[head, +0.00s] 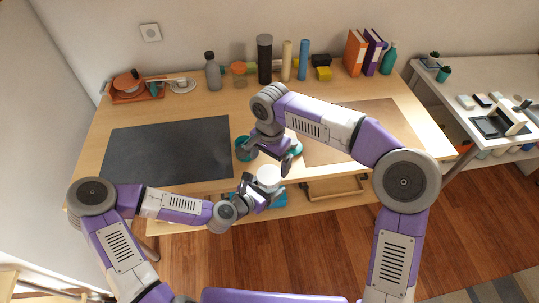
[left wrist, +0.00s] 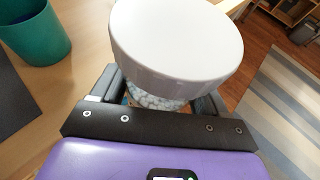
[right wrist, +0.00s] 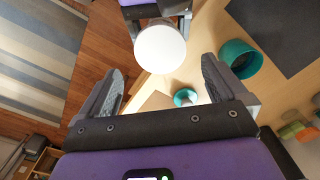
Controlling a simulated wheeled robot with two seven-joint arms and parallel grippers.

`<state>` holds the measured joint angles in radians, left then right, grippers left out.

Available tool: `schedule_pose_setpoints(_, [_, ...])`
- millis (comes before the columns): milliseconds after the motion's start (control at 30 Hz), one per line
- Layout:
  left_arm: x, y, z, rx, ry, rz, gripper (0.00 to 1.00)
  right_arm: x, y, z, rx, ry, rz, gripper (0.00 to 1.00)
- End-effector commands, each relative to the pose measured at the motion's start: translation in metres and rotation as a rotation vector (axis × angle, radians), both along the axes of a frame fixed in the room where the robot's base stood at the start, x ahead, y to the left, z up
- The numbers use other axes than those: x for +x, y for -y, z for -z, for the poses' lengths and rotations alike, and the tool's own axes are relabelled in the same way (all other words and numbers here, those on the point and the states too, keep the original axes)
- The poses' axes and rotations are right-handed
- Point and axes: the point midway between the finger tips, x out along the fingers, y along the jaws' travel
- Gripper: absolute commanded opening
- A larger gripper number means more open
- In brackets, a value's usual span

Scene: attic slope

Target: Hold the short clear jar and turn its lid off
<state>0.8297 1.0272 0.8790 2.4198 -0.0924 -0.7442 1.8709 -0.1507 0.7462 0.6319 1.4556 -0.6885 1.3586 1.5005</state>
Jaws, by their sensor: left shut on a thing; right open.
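The short clear jar (left wrist: 155,98), with small white pieces inside, is held between the fingers of my left gripper (head: 262,192). Its wide white lid (left wrist: 177,40) sits on top and hides most of the jar; the lid also shows in the head view (head: 269,174) and the right wrist view (right wrist: 160,46). My right gripper (right wrist: 163,85) is open and empty. In the right wrist view the lid appears beyond and between its spread fingertips, apart from them. In the head view my right gripper (head: 288,163) is just above the lid.
A teal cup (right wrist: 240,59) and a small teal dish (right wrist: 185,97) stand on the desk close to the grippers. A dark mat (head: 168,150) covers the desk's left part. Bottles, books (head: 366,54) and a pan (head: 133,88) line the back.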

Motion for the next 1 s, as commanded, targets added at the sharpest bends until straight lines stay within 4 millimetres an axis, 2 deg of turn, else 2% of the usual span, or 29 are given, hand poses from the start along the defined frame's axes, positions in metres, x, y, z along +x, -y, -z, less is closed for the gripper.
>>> schedule_pose_setpoints(100, [0.000, 0.000, 0.000, 0.000, 0.001, 0.000, 0.00, -0.001, 0.000, 0.021, -0.001, -0.004, -0.001, 0.99])
schedule_pose_setpoints(333, [0.000, 0.000, 0.000, 0.000, 0.001, 0.000, 0.00, 0.000, 0.000, 0.052, -0.001, -0.003, -0.002, 0.99])
schedule_pose_setpoints(500, [0.000, 0.000, -0.001, 0.000, 0.001, 0.000, 0.00, 0.000, -0.001, 0.061, 0.001, 0.000, -0.003, 0.99])
schedule_pose_setpoints(767, [0.000, 0.000, -0.001, 0.000, 0.001, 0.000, 0.00, 0.000, -0.001, 0.062, 0.001, 0.000, -0.003, 0.99])
schedule_pose_setpoints(1000, [0.000, 0.000, 0.000, 0.000, 0.001, 0.000, 0.00, 0.000, -0.001, 0.061, 0.001, 0.000, -0.003, 0.62])
